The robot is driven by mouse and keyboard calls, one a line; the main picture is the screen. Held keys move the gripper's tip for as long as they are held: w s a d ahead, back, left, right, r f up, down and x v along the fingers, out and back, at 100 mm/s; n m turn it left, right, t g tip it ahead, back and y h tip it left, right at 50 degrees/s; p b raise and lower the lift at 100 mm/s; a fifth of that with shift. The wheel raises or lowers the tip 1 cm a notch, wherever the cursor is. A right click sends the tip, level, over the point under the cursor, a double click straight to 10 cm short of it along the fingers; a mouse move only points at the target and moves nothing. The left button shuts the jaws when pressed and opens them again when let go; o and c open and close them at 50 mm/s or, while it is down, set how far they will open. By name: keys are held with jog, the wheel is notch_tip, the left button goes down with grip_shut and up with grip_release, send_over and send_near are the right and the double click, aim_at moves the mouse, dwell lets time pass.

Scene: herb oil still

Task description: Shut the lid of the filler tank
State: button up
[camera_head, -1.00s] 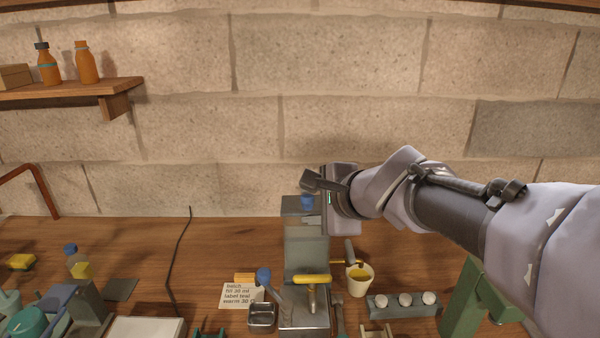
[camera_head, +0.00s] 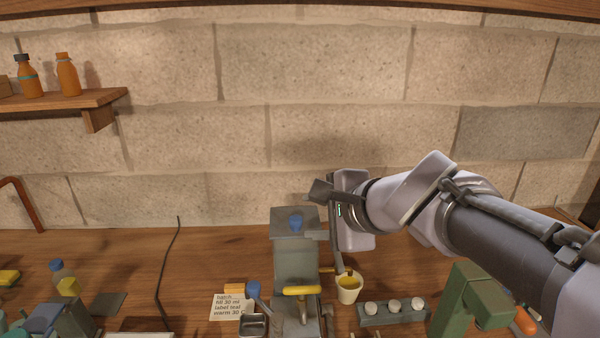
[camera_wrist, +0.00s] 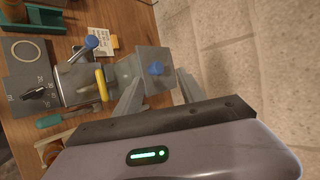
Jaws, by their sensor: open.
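The filler tank (camera_head: 295,262) is a grey metal box standing on the bench below and left of my gripper. Its lid (camera_head: 281,216) is a grey square plate with a blue knob (camera_head: 295,223). The lid appears to lie flat over the tank's top, with no clear gap showing. In the wrist view the lid (camera_wrist: 150,86) and its blue knob (camera_wrist: 155,69) appear between my two fingers. My gripper (camera_head: 326,208) is open and empty, to the right of the lid and apparently apart from it. My wrist hides part of the wall behind.
A yellow-handled lever (camera_head: 302,290) is on the filler's front. A cream cup (camera_head: 349,289) stands at its right, beside a grey rack (camera_head: 393,311) with white round pieces. A green stand (camera_head: 465,305) is farther right. The stone wall (camera_head: 340,110) is close behind.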

jog(key=p+v, duration=0.2)
jog(key=v, duration=0.9)
jog(key=shift+p, duration=0.4)
jog(key=s+f+n+g+h, duration=0.3)
jog(key=s+f+n+g, duration=0.1)
jog(key=s+f+n, duration=0.7)
notch_tip(320, 180, down, 3)
jog(key=shift+s+a+r, duration=0.1)
jog(key=shift+s+a, duration=0.05)
jog(key=shift+s, duration=1.05)
